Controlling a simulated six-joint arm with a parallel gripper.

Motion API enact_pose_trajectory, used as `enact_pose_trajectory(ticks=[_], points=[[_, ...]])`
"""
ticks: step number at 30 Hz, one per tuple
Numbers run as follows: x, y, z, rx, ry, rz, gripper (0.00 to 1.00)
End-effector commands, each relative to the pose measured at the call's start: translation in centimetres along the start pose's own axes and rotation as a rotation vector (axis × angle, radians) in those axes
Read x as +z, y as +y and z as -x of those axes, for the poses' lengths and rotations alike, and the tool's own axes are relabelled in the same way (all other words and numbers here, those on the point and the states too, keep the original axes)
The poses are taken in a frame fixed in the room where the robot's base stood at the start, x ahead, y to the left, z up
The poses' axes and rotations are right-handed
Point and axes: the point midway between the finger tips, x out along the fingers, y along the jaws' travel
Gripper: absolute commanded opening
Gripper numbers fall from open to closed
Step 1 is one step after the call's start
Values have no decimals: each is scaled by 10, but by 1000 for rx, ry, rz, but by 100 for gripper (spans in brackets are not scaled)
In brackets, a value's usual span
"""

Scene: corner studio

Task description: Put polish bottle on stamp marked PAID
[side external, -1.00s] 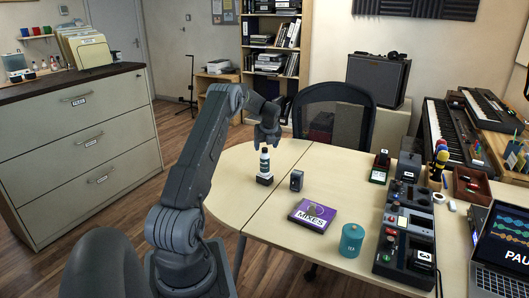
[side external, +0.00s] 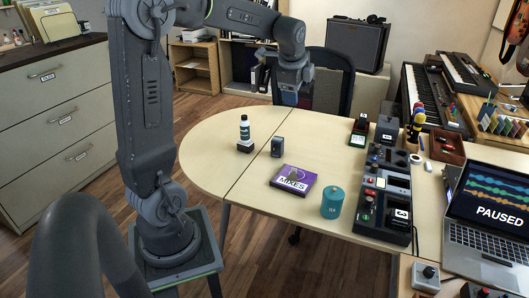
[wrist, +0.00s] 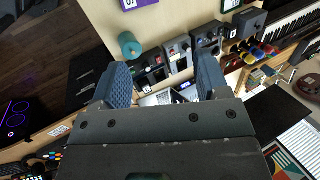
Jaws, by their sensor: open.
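My gripper (side external: 291,94) is raised above the far side of the table, clear of the bottle. In the wrist view its two fingers (wrist: 165,82) are apart with nothing held between them. The bottle is out of the wrist view.
A purple MIXES box (side external: 292,180) and a teal canister (side external: 332,202) lie to the right. A dark control panel (side external: 384,208) runs along the right side, near a laptop (side external: 485,210). A chair (side external: 332,80) stands behind the table. The tabletop's left end is mostly clear.

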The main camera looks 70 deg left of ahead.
Motion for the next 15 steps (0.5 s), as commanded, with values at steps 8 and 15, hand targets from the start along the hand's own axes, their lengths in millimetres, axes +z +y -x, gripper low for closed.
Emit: enact_pose_trajectory(ticks=[8,15], points=[[-60,157,89,36,205,498,69],[-57,253,105,150,301,816,69]])
